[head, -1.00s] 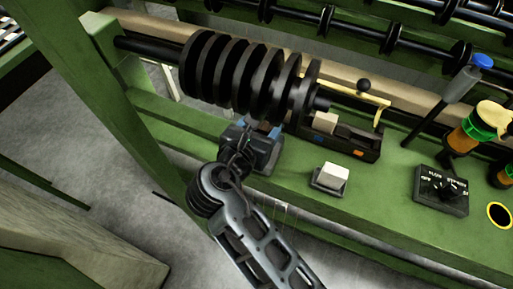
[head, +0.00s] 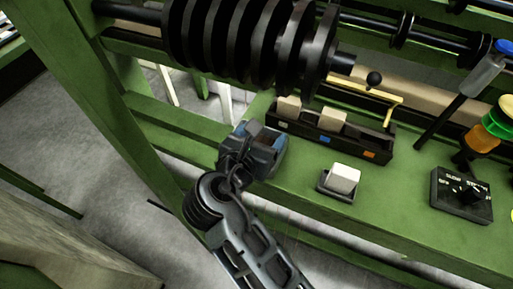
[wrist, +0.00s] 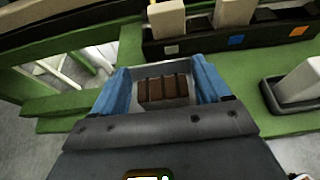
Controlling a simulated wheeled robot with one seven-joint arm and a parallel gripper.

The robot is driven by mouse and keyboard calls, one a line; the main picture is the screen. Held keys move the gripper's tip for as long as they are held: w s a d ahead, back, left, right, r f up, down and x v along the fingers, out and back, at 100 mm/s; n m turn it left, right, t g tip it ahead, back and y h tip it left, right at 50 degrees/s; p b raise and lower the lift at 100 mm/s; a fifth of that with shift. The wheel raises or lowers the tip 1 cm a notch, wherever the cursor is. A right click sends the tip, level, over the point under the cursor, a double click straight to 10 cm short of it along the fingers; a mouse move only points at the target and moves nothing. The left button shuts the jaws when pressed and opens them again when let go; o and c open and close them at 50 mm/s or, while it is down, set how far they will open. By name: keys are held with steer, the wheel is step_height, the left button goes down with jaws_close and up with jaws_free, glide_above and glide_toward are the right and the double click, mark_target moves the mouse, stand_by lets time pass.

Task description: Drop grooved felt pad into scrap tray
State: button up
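My gripper (head: 262,143) is over the green bench, to the left of a black rack. In the wrist view, its two blue fingers (wrist: 164,84) are closed on a pale pad with a brown, grooved face, the grooved felt pad (wrist: 165,91). The pad is hard to make out in the head view. No scrap tray is clearly marked. A small black tray (head: 325,190) stands on the bench right of my gripper and holds a white block (head: 343,177); I cannot tell if it is the scrap tray.
The black rack (head: 376,146) has white, blue and orange labels and holds cream blocks (head: 332,119); its orange-labelled end looks empty. Large black discs (head: 235,40) on a shaft are above. A black dial box (head: 461,193) and a blue-topped tool (head: 484,73) stand right.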

steer(key=shift+o, duration=1.4)
steer(key=v, duration=0.7)
steer(key=shift+s+a+r, duration=0.15)
steer(key=shift+s+r, duration=0.05)
steer(key=shift+s, duration=0.15)
